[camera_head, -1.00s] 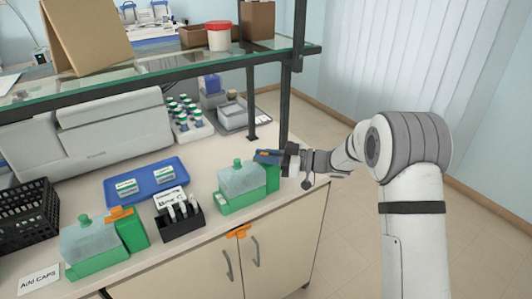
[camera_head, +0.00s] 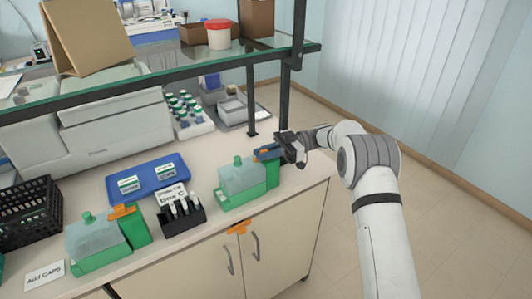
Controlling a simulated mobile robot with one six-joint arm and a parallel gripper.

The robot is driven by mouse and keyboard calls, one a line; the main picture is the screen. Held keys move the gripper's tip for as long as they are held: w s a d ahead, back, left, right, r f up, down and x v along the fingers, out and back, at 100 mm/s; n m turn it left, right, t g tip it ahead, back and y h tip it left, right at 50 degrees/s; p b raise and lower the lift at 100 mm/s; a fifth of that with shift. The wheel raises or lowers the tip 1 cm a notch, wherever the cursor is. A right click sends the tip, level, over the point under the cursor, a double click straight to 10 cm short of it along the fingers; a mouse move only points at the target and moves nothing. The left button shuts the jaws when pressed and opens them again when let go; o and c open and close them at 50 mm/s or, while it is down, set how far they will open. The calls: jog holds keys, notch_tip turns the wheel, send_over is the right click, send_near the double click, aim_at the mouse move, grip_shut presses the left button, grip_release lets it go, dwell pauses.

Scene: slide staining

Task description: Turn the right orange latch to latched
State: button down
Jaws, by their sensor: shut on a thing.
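The right green box (camera_head: 240,199) has a translucent grey lid with a green knob and stands near the counter's right end. The right orange latch (camera_head: 268,147) is at the top of its right end, largely hidden by my gripper. My gripper (camera_head: 268,154) reaches in from the right and is shut on this latch. The latch's exact angle cannot be told. A similar left green box (camera_head: 97,258) carries another orange latch (camera_head: 121,212) at its top right.
A black holder (camera_head: 182,222) with white-handled items stands between the boxes. A blue tray (camera_head: 145,191) lies behind it. The glass shelf (camera_head: 150,73) and its dark post (camera_head: 285,100) stand behind my gripper. An orange piece (camera_head: 239,227) is on the cabinet doors below.

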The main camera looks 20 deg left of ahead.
jog(key=shift+s+a, duration=0.1)
dwell(0.3)
jog(key=c, duration=1.4)
grip_release()
jog(key=shift+w+d, duration=0.35)
jog(key=p+v, duration=0.4)
jog(key=shift+w+d+r+p, duration=0.2)
jog(key=shift+w+r+p, duration=0.15)
jog(key=shift+r, duration=0.05)
jog(key=shift+w+p, duration=0.1)
jog(key=shift+p, duration=0.5)
jog(key=p, duration=0.4)
jog(key=shift+w+d+p, duration=0.3)
jog(key=shift+w+d, duration=0.05)
jog(key=shift+d, duration=0.05)
jog(key=p, duration=0.3)
jog(key=shift+w+d+f, duration=0.1)
jog(key=shift+d, duration=0.15)
